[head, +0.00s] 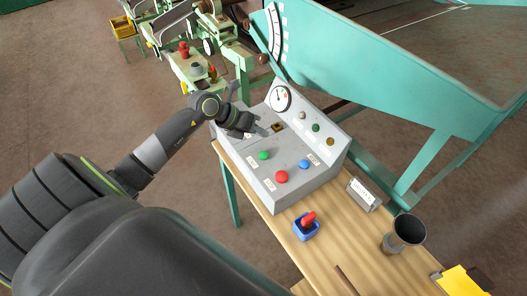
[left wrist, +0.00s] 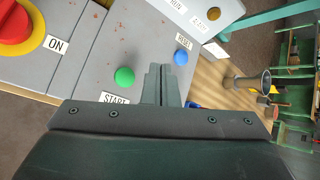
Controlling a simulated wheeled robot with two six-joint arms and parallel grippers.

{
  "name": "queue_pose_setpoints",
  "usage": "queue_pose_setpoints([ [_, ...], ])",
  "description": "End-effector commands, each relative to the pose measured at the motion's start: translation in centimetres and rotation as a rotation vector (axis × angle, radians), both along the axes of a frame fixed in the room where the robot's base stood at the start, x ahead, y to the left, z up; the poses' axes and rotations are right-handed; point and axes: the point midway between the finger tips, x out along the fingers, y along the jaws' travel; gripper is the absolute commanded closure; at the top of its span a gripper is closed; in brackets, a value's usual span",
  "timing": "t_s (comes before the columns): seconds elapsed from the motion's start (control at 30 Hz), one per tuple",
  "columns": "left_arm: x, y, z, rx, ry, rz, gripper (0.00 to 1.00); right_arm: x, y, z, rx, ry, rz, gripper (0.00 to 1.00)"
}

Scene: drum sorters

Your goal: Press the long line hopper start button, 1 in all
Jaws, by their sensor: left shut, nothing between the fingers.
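The grey control console (head: 312,180) stands on the wooden bench. A green button (head: 264,155) sits on its sloped top; in the left wrist view the green button (left wrist: 124,76) has a START label (left wrist: 114,98) beside it, partly covered by my gripper. A blue button (head: 304,164) is to its right, labelled RESET in the left wrist view, and a red button (head: 281,176) is nearer the front. My left gripper (head: 264,131) is shut and empty above the console's back left part, apart from the green button. In the left wrist view its fingertips (left wrist: 164,68) point between the green and blue buttons.
A red knob on yellow (left wrist: 14,28), marked ON, shows in the left wrist view. A blue-based red joystick (head: 307,226), a label stand (head: 363,194) and a dark cup (head: 405,233) stand on the bench (head: 340,245). A teal hopper (head: 400,75) rises behind the console.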

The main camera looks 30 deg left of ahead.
Motion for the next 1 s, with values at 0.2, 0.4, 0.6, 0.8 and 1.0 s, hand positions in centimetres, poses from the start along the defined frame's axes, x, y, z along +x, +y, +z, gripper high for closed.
queue_pose_setpoints([
  [0.2,0.0,0.0,-3.7,0.0,0.0,0.0,1.0,0.0,0.2,-2.9,0.002,0.0,-0.001,0.64],
  [0.4,0.0,0.0,-6.2,-0.001,-0.001,0.0,1.0,0.0,0.2,-5.0,0.002,0.0,-0.001,0.64],
  [0.6,0.0,0.0,-7.0,-0.001,-0.001,0.0,1.0,0.0,0.2,-5.6,0.002,0.0,-0.001,0.64],
  [0.8,0.0,0.0,-6.9,-0.001,-0.001,0.0,1.0,0.0,0.2,-5.5,0.002,0.0,-0.001,0.64],
  [1.0,0.0,0.0,-6.9,-0.001,-0.001,0.0,1.0,0.0,0.2,-5.4,0.002,0.0,-0.001,0.64],
])
